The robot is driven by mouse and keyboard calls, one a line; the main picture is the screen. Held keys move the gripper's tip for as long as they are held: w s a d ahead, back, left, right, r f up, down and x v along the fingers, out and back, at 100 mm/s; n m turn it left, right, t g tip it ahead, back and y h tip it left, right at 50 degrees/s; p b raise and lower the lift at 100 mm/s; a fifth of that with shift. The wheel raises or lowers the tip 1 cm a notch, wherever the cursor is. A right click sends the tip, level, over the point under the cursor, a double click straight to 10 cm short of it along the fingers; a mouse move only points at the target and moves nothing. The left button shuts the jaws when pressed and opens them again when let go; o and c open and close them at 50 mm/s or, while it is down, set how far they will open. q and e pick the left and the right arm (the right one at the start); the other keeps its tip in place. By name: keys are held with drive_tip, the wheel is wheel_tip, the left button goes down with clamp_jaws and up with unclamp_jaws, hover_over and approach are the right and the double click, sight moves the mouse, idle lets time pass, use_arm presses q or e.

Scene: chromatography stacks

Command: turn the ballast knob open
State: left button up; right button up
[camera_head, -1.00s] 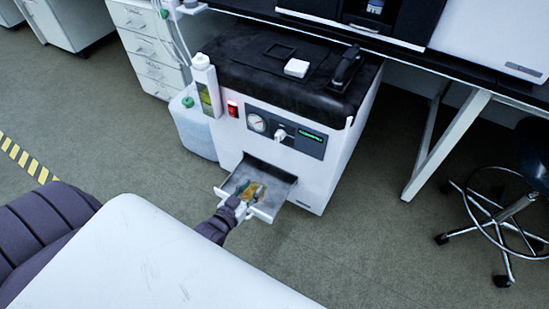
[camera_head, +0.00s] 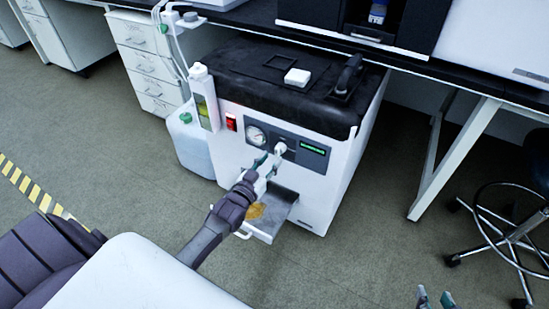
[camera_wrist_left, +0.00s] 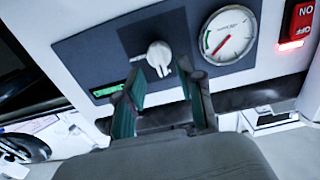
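The white ballast knob (camera_head: 280,148) sits on the dark panel of the pump cabinet, between the round gauge and the green display. In the left wrist view the knob (camera_wrist_left: 159,55) shows a pointer arm reaching to the left. My left gripper (camera_head: 267,162) is in front of the panel, just below the knob. In the left wrist view its two green-padded fingers (camera_wrist_left: 160,85) are spread apart, with the knob beyond and between their tips; I see no grip on it. My right gripper (camera_head: 435,298) shows only its fingertips at the bottom edge, spread apart and empty.
The gauge (camera_head: 256,135) and a lit red switch (camera_head: 231,121) are left of the knob. An open drip tray (camera_head: 285,203) juts out below my left gripper. A jug (camera_head: 193,145) stands left of the cabinet. A stool (camera_head: 510,235) stands at the right.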

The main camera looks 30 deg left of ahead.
sight(276, 153)
use_arm(q)
drive_tip(key=shift+w+b, duration=0.3)
drive_tip(key=shift+w, duration=1.25)
use_arm(e)
drive_tip(key=shift+w+a+r+t+y, duration=0.2)
drive_tip(key=shift+w+a+r+t, duration=0.1)
drive_tip(key=shift+w+r+t, duration=0.45)
drive_tip(key=shift+w+a+r+t+y, duration=0.2)
drive_tip(key=shift+w+a+r+t, duration=0.1)
drive_tip(key=shift+w+r+t, duration=0.4)
use_arm(q)
drive_tip(key=shift+c, duration=0.3)
use_arm(e)
drive_tip(key=shift+s+r+g, duration=0.1)
drive_tip(key=shift+s+g, duration=0.05)
drive_tip(key=shift+g, duration=0.1)
use_arm(q)
clamp_jaws()
